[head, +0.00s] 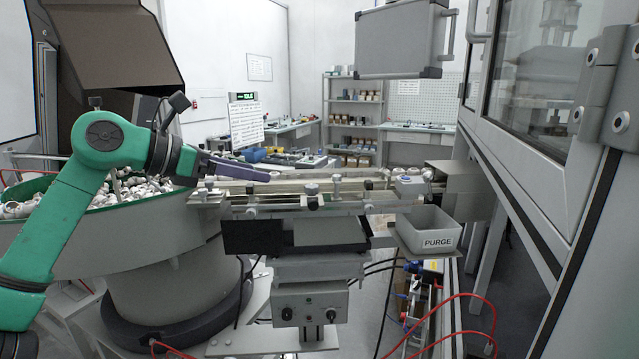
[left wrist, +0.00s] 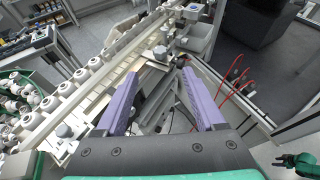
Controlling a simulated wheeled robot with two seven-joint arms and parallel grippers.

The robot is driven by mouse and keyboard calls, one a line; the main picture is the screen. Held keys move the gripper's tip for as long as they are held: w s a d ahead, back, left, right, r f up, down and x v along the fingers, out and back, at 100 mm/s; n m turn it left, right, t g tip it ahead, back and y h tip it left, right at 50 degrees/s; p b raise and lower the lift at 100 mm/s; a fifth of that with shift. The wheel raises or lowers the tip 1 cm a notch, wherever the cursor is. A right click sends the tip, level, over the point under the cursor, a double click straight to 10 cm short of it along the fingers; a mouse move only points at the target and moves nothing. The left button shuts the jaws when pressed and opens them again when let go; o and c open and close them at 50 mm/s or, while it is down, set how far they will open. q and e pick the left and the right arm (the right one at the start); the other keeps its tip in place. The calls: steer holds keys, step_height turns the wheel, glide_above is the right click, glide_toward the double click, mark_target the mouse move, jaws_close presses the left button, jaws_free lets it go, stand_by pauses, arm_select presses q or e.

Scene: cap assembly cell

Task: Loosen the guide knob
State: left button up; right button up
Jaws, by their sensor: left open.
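Several grey knobs stand along the guide rail of the feed track, among them one knob (head: 312,188) near the middle and another (head: 337,187) to its right. I cannot tell which is the one named. My left gripper (head: 266,176) reaches in over the left part of the track, its purple fingers pointing right. In the left wrist view its fingers (left wrist: 159,76) are apart with nothing between them; a round knob (left wrist: 160,53) shows beyond the tips, not touched. Another knob (left wrist: 64,130) lies left of the fingers. A small green and dark part at the lower right may be my right arm.
A green-rimmed bowl (head: 160,218) of white parts stands left. White caps (left wrist: 80,75) line the track. A grey PURGE bin (head: 425,232) stands at the track's right end, a control box (head: 309,304) below the track. A machine with glass doors fills the right.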

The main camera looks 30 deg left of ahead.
arm_select(q)
steer(key=p, duration=0.6)
glide_toward(309, 186)
steer(key=r, duration=0.1)
steer(key=p+x, duration=0.1)
steer(key=x, duration=0.1)
steer(key=p+x, duration=0.1)
steer(key=x, duration=0.2)
steer(key=p+x, duration=0.1)
steer(key=x, duration=0.2)
steer(key=shift+s+d+f+p, duration=0.1)
steer(key=shift+f+p, duration=0.15)
steer(key=shift+p, duration=0.1)
steer(key=shift+w+d+f, duration=0.1)
steer(key=shift+w+f, duration=0.15)
steer(key=shift+f, duration=0.05)
jaws_close()
